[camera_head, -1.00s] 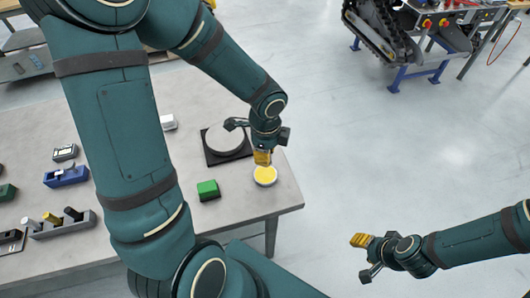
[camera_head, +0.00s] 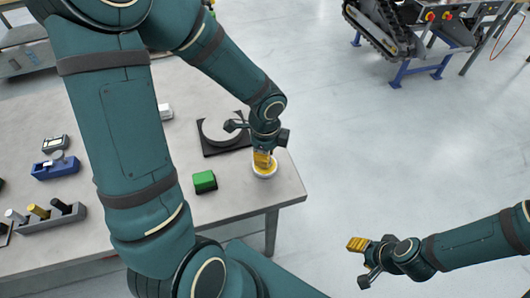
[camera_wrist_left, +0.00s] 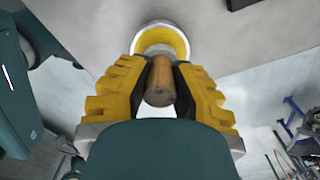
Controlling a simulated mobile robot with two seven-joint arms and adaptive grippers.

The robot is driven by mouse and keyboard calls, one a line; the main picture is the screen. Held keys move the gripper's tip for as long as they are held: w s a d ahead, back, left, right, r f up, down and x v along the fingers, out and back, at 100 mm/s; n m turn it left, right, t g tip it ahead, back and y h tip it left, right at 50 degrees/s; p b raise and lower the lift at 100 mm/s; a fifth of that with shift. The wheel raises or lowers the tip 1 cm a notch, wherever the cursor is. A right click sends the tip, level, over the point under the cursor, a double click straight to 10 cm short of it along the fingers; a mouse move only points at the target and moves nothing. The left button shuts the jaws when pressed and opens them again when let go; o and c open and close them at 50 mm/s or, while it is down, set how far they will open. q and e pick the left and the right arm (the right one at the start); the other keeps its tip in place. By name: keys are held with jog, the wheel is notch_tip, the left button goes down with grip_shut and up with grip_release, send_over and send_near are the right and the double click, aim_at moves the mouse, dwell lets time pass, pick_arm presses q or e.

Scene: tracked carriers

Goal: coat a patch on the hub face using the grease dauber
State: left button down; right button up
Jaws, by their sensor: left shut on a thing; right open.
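My left gripper (camera_head: 263,158) is shut on the grease dauber, whose wooden handle (camera_wrist_left: 160,82) shows between the yellow fingers in the left wrist view. The dauber points at a round white dish (camera_head: 271,174) with yellow grease, near the table's right corner. The dish also shows in the wrist view (camera_wrist_left: 181,42). The dauber's head seems to be at the grease; contact is unclear. The hub face, a pale grey disc (camera_head: 220,132), lies on a black square plate behind and left of the dish. My right gripper (camera_head: 362,262) is open and empty, off the table at right.
A green block (camera_head: 204,182) lies left of the dish. A rack with several cylinders (camera_head: 47,225) and a blue holder (camera_head: 55,168) stand at the table's left. A small white item (camera_head: 166,112) lies farther back. Open floor lies right of the table.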

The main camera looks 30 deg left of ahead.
pick_arm(q)
jog(key=shift+s+f+b, duration=0.1)
jog(key=shift+f+b, duration=0.35)
jog(key=shift+f, duration=0.1)
pick_arm(e)
jog(key=shift+f, duration=0.45)
dwell(1.4)
pick_arm(q)
jog(key=shift+r, duration=0.1)
notch_tip(320, 180, up, 7)
jog(key=p, duration=0.6)
pick_arm(e)
notch_tip(320, 180, up, 6)
jog(key=w, duration=0.1)
jog(key=shift+w+d+r+t, duration=0.15)
jog(key=shift+w+t, duration=0.15)
jog(key=shift+w, duration=0.1)
